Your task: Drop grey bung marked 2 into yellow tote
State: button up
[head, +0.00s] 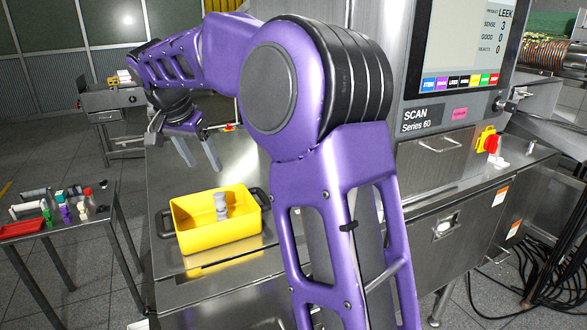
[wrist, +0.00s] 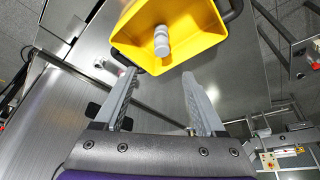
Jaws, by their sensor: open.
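A yellow tote (head: 210,240) with black handles sits on the steel worktop in the head view. It also shows at the top of the wrist view (wrist: 208,48). A grey bung (head: 221,207) is inside the tote, near its middle, and shows in the wrist view (wrist: 161,42) too. No number on it can be read. My gripper (head: 198,152) is above the worktop on the far side of the tote, apart from the bung. In the wrist view its two fingers (wrist: 157,84) are spread with nothing between them.
A side table at the left holds a red tray (head: 22,229) and several small coloured and grey pieces. The scanner cabinet with its screen (head: 460,45) stands to the right, with a red and yellow switch (head: 488,142). The worktop beyond the tote is mostly clear.

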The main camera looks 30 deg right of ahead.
jog(key=v, duration=0.6)
jog(key=shift+r+p, duration=0.3)
jog(key=shift+p, duration=0.1)
jog(key=shift+s+a, duration=0.1)
